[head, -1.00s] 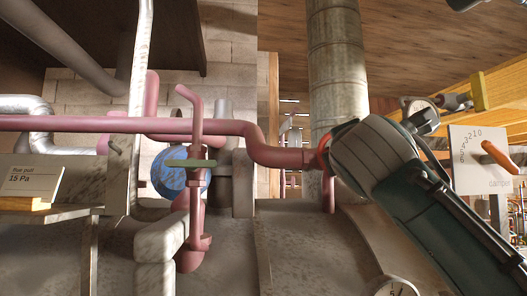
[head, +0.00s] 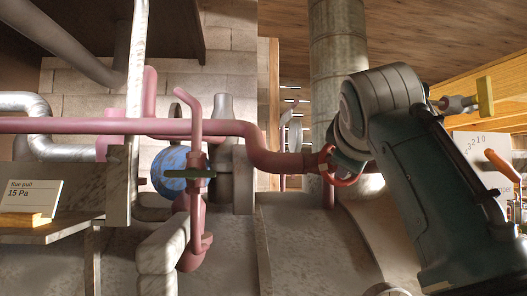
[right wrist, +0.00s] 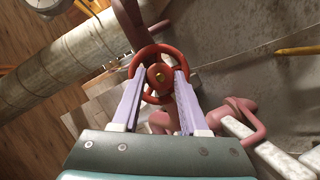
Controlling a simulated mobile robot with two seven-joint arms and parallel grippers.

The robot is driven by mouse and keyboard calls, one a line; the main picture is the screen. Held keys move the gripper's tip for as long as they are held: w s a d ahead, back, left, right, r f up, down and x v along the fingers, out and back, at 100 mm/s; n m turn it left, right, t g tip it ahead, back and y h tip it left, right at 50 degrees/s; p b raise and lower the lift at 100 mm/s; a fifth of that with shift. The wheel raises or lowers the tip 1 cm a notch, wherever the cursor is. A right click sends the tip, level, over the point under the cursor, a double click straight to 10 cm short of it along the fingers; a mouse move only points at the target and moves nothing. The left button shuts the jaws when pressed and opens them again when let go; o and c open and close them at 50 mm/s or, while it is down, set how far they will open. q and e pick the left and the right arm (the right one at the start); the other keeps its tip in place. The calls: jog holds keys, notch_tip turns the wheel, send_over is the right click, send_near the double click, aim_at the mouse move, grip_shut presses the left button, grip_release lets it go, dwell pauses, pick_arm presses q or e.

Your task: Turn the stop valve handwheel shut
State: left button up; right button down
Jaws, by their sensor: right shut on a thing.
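The stop valve handwheel is a red ring (head: 324,164) at the right end of the pink pipe in the head view. In the right wrist view the handwheel (right wrist: 157,52) faces the camera, with a brass-coloured nut at its hub. My right gripper (right wrist: 160,77) is shut on the handwheel, one pale purple finger on each side of the hub. In the head view my right gripper (head: 347,160) is at the wheel, and my wrist partly hides both. The wheel's far side and exact finger contact are hard to see. My left gripper is not in view.
A flue pull card (head: 30,194) stands at left. A grey column (head: 335,40) rises behind the wheel. An orange lever (head: 502,165) is right of my arm.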

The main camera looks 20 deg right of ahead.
jog(key=m+y, duration=0.3)
jog(key=m, duration=0.1)
jog(key=m+t+y, duration=0.1)
jog(key=m+y, duration=0.2)
jog(key=m, duration=0.2)
jog(key=d+m+t+y, duration=0.1)
jog(key=m+y, duration=0.2)
jog(key=m, duration=0.2)
jog(key=shift+s, duration=0.1)
dwell(0.7)
jog(key=shift+m, duration=0.3)
jog(key=shift+c, duration=2.1)
grip_release()
jog(key=shift+s+r, duration=0.1)
